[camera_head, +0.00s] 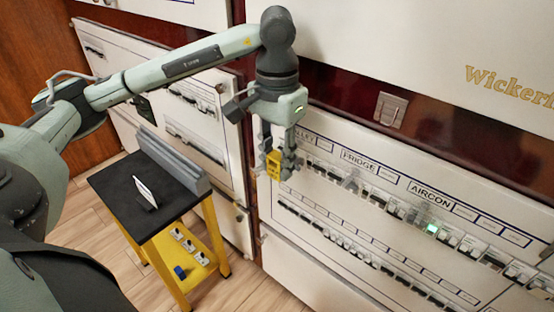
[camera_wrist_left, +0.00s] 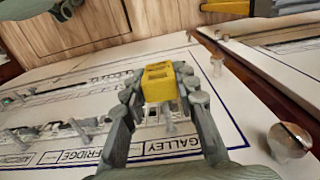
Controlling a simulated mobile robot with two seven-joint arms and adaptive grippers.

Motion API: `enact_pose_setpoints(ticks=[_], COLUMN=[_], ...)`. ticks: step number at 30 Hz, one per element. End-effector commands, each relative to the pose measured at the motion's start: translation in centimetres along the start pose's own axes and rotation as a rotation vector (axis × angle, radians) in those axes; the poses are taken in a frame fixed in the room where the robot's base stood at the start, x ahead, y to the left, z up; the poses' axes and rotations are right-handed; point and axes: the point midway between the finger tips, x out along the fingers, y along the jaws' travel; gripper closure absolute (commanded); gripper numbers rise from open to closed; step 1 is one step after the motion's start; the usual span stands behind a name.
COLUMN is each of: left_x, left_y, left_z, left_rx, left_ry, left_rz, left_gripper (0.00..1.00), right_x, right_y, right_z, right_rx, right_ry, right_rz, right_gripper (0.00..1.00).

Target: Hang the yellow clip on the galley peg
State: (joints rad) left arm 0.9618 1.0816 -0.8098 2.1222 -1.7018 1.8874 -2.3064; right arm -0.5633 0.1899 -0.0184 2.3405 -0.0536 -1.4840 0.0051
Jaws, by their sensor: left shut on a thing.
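The yellow clip (camera_head: 273,165) is a small block with dark marks, held in front of the breaker panel at the left end of the label row. My left gripper (camera_head: 279,160) is shut on it; in the left wrist view the clip (camera_wrist_left: 160,82) sits between both fingertips. The GALLEY label (camera_wrist_left: 180,146) shows beyond the fingers, partly covered in the head view. A pale upright piece (camera_wrist_left: 168,120) shows between the fingers near that label; I cannot tell whether it is the galley peg or whether the clip touches it. My right gripper is out of view.
Breaker rows (camera_head: 345,235) run right under FRIDGE and AIRCON labels, with a green-lit part (camera_head: 431,229). A round knob (camera_wrist_left: 288,140) is beside the panel in the wrist view. A black-topped yellow stand (camera_head: 118,190) holds a small white card. A latch plate (camera_head: 390,109) is above.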

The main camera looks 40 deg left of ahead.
Motion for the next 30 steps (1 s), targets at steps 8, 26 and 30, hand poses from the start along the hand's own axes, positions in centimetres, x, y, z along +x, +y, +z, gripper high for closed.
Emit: enact_pose_setpoints(ticks=[8,26,30], left_x=[0.1,0.03,0.1], left_y=[0.0,0.01,0.03], left_z=[-0.02,-0.01,-0.02], left_rx=[0.0,0.0,0.0], left_ry=[0.001,0.0,0.001], left_rz=[-0.001,0.0,0.001], left_gripper=[0.98,0.98,0.98], right_x=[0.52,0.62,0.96], right_y=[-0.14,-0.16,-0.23], right_z=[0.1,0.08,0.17], right_rx=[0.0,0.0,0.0], right_ry=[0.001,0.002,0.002], right_rz=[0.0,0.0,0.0], right_gripper=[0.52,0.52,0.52])
